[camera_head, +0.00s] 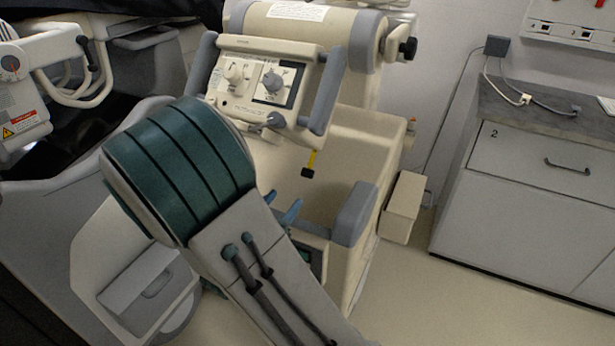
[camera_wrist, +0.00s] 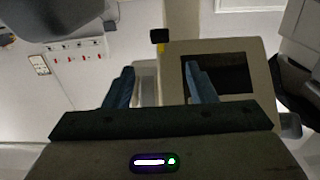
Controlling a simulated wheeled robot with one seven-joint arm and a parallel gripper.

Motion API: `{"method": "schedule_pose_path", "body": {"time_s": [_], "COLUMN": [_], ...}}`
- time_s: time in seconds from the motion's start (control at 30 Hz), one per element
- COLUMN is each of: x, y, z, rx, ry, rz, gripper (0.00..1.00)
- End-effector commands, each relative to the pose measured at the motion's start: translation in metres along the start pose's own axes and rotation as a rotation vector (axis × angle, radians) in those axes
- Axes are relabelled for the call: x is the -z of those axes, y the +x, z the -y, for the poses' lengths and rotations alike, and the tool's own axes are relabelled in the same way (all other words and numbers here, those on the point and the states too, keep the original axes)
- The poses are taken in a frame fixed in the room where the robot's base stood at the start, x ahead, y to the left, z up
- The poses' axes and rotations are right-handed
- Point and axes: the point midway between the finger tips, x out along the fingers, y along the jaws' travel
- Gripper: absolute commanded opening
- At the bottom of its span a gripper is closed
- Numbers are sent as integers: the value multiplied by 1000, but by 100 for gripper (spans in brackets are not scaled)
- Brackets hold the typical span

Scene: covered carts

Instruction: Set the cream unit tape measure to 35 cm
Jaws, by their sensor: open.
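The cream unit (camera_head: 345,130) stands in the middle of the head view. Its tape measure shows as a short yellow strip (camera_head: 312,158) with a black end tab (camera_head: 307,172) hanging below the control panel. In the wrist view the black tab (camera_wrist: 160,36) and a bit of yellow tape (camera_wrist: 161,54) lie beyond my fingertips, between the two fingers' lines in the picture. My gripper (camera_head: 281,205) has blue fingers, open and empty, to the lower left of the tab in the head view. It also shows in the wrist view (camera_wrist: 160,72). No scale marks are readable.
A control panel (camera_head: 262,82) with knobs and grey handles sits above the tape. A grey padded block (camera_head: 354,213) is right of my gripper. A grey cabinet (camera_head: 530,190) stands at right, with open floor (camera_head: 440,300) before it. Another machine (camera_head: 25,85) is at left.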

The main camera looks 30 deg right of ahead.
Motion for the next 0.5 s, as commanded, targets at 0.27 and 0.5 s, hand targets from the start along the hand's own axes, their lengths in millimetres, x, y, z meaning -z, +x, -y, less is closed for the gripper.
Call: {"method": "schedule_pose_path", "body": {"time_s": [0.27,0.5], "x": [0,0], "y": [46,97], "z": [-1,-1], "rx": [-5,-3], "ry": [1,0], "rz": [-3,-1], "gripper": [51,51]}}
